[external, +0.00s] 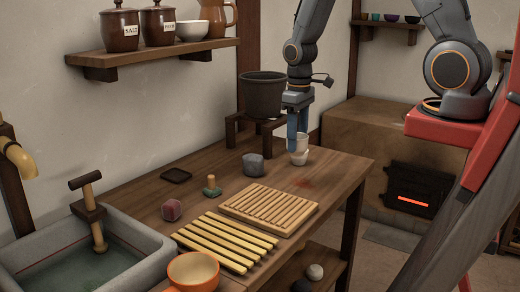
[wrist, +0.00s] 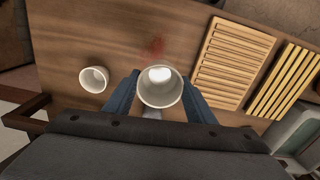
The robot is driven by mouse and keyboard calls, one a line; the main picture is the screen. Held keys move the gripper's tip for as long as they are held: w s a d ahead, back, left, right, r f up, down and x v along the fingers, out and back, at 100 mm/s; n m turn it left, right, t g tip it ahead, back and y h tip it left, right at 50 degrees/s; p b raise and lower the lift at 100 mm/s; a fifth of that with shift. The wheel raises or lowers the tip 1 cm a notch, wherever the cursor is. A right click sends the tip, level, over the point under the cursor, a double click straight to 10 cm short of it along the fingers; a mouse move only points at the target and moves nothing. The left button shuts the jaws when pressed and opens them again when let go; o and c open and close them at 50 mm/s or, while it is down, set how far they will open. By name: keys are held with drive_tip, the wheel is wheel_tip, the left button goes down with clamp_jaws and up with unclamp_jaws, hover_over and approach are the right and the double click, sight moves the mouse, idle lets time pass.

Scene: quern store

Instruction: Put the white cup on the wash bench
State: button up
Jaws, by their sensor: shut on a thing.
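My gripper (external: 298,141) is shut on a white cup (wrist: 160,87), with a blue finger on each side of it in the wrist view. The held cup is upright, its open mouth toward the wrist camera, and looks to be a little above the wooden bench (external: 345,172). A second white cup (wrist: 94,79) stands on the bench to its left in the wrist view. Which wooden top is the wash bench is not marked.
A dark pot (external: 263,95) stands on a stand behind. A stone sink (external: 150,262) is at left.

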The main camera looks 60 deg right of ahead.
drive_tip(key=shift+s+d+m, duration=0.2)
drive_tip(key=shift+d, duration=0.4)
drive_tip(key=shift+s+d+m, duration=0.15)
drive_tip(key=shift+d+m, duration=0.05)
drive_tip(key=shift+d, duration=0.35)
drive_tip(key=shift+s+d+f, duration=0.1)
drive_tip(key=shift+d+f, duration=0.05)
drive_tip(key=shift+f, duration=0.15)
drive_tip(key=shift+f+p, duration=1.1)
drive_tip(key=shift+f, duration=3.65)
drive_tip(key=shift+f, duration=0.15)
drive_tip(key=o, duration=1.1)
